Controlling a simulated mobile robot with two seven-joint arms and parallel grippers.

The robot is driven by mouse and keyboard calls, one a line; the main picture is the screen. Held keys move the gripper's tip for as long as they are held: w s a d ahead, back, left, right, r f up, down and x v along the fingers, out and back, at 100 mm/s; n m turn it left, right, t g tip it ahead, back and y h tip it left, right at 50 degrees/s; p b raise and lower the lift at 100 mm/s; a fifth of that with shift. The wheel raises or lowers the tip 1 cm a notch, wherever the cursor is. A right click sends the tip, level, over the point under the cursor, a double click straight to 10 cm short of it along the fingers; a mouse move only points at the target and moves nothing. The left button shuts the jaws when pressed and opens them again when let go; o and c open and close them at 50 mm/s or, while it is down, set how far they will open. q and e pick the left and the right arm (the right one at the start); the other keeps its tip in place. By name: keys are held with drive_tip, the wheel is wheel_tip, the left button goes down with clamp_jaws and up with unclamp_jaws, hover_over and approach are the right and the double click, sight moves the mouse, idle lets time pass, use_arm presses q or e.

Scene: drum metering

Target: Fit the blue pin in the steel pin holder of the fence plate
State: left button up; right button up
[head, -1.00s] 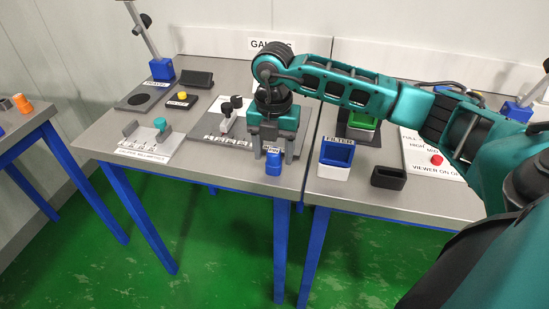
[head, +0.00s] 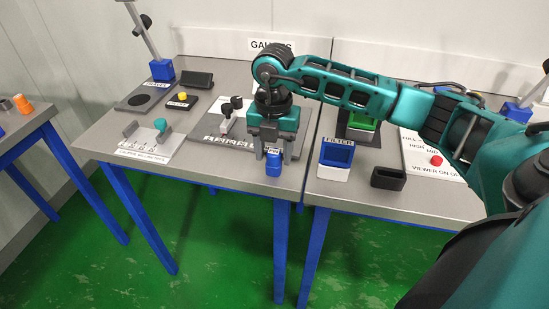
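My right gripper (head: 273,153) points down near the front edge of the middle table. Its two grey fingers stand apart, on either side of a white label reading PIN. A small blue piece (head: 273,166) is just below and in front of that label; I cannot tell whether it is the blue pin itself or its stand. No finger clearly touches it. A grey plate (head: 208,140) with black-knobbed parts lies left of the gripper and is partly hidden by it; it may be the fence plate. I cannot make out its steel pin holder. My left gripper is not in view.
A blue FILTER box (head: 336,155) on a white base and a black open box (head: 388,178) stand to the right. A white plate (head: 150,143) with a teal knob lies to the left. My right arm covers much of the back right.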

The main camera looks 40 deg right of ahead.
sight(274, 151)
clamp_jaws()
drive_tip(key=shift+r, duration=0.15)
idle(0.4)
drive_tip(key=shift+r+p, duration=2.25)
drive_tip(key=shift+r, duration=0.65)
drive_tip(key=shift+r, duration=0.1)
wheel_tip(274, 151, up, 4)
drive_tip(key=shift+f, duration=0.1)
drive_tip(key=shift+d, duration=0.1)
